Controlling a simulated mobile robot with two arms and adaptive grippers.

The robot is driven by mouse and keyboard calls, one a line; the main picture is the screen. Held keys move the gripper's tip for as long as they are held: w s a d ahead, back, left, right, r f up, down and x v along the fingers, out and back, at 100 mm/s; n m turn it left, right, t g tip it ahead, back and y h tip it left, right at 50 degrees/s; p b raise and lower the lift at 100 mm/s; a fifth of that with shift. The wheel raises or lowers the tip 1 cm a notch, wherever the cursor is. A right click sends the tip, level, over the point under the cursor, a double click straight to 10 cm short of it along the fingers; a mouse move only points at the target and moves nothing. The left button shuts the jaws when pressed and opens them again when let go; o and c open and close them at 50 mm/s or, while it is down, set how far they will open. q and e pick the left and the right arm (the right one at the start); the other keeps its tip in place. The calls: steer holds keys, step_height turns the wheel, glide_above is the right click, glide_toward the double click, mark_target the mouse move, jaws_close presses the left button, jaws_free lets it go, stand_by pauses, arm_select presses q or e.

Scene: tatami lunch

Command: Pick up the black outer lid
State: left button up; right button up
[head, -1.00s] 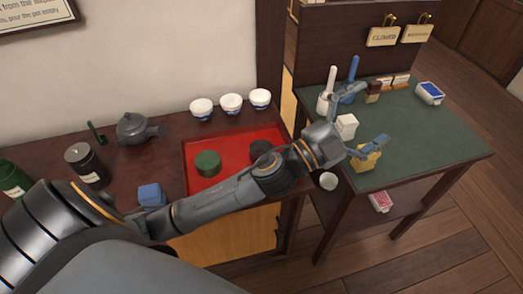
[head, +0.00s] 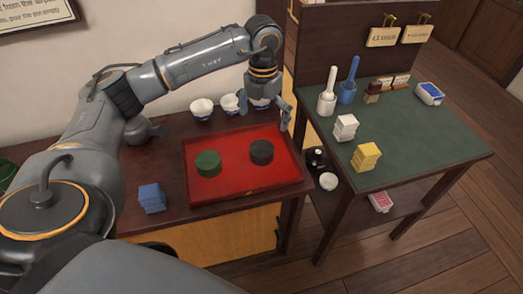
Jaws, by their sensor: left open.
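The black outer lid (head: 261,152) looks like a dark, short round disc. It lies on the right half of the red tray (head: 233,185), beside a similar dark green lid (head: 208,163). My left gripper (head: 268,114) points down above the tray's back right edge, behind and above the black lid. It is open, with nothing between its fingers, and apart from the lid. My right gripper is not in view.
White-and-blue bowls (head: 202,108) stand behind the tray, partly hidden by my arm. A blue block (head: 151,198) sits left of the tray.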

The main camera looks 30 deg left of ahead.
mark_target(262, 148)
arm_select(q)
steer(key=f, duration=0.8)
steer(key=shift+a+f, duration=0.2)
steer(key=f, duration=0.3)
steer(key=f+p, duration=0.1)
steer(key=f, duration=0.1)
steer(key=shift+w+a+f, duration=0.1)
steer(key=shift+w+a, duration=0.15)
steer(key=shift+c, duration=0.2)
steer(key=c, duration=1)
